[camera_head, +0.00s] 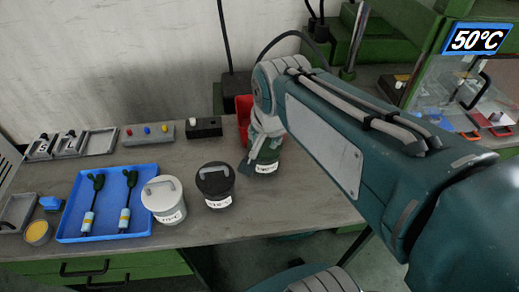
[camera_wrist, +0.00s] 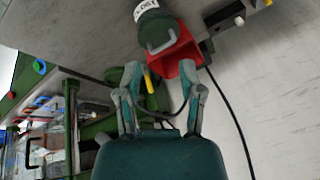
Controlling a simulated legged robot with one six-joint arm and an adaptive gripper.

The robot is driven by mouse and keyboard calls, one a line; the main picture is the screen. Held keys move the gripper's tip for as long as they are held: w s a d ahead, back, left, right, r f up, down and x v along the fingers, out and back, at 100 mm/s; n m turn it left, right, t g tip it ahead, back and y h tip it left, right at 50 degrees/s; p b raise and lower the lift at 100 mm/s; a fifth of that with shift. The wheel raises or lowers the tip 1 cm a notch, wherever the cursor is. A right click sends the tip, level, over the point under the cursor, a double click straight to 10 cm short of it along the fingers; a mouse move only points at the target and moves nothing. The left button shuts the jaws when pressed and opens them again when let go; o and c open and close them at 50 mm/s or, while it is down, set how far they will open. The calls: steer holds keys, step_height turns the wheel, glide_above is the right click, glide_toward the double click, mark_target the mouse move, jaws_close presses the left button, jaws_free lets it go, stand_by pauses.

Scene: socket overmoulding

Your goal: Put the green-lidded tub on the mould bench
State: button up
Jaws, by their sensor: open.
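The green-lidded tub (camera_wrist: 155,27) shows at the top of the wrist view, with a grey handle on its lid and a white label on its side. It stands on the grey worktop beside a red bin (camera_wrist: 186,66). My gripper (camera_wrist: 163,80) is open and empty, its two fingers apart and pointing towards the tub and bin, with a gap left before the tub. I cannot tell which surface is the mould bench.
A black-lidded tub (camera_head: 215,187) and a white-lidded tub (camera_head: 163,200) stand left of my gripper. A button box (camera_head: 150,132) lies behind. Green machinery with a clear guard and a 50°C sign (camera_head: 476,39) stands at the right.

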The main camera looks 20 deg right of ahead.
steer(key=s+a+n+t, duration=0.1)
steer(key=s+a+n, duration=0.1)
steer(key=s+n, duration=0.5)
steer(key=shift+s+a+f+n+y, duration=0.15)
steer(key=shift+s+a+n+y, duration=0.2)
steer(key=shift+n, duration=0.55)
